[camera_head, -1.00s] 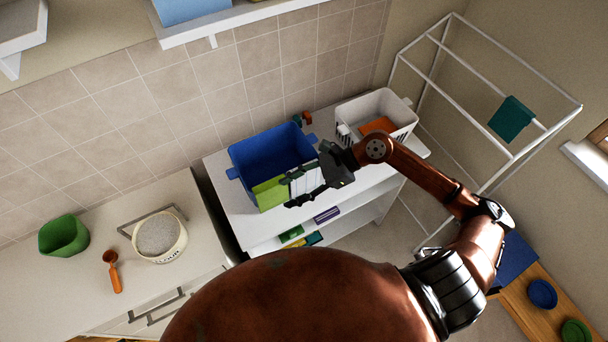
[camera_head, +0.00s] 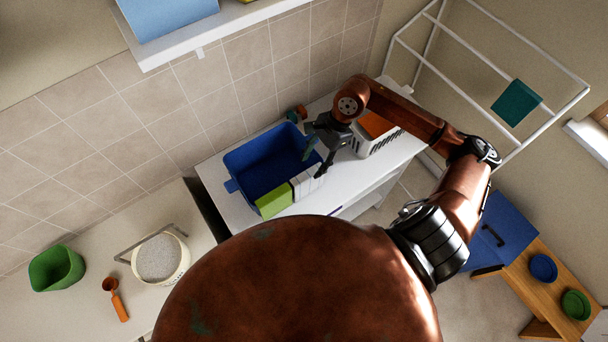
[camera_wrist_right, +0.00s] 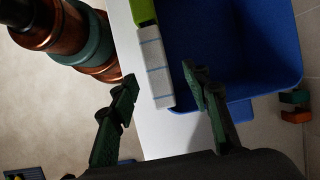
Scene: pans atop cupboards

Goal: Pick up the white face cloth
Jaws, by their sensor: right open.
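The white face cloth (camera_head: 307,184) has thin blue lines and hangs over the near rim of the blue basin (camera_head: 233,163), beside a green cloth (camera_head: 274,199). In the right wrist view the white cloth (camera_wrist_right: 156,72) lies between the two fingers in the picture, at the basin's edge. My right gripper (camera_head: 316,161) is open and empty, by the basin's right end and close to the cloth. I cannot tell whether a finger touches it. My left gripper is not in view.
A white basket (camera_head: 372,143) with an orange item stands right of the basin on the white shelf unit (camera_head: 352,180). A white drying rack (camera_head: 440,95) with a teal cloth (camera_head: 516,103) is at the right. A tiled wall (camera_head: 150,120) lies behind.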

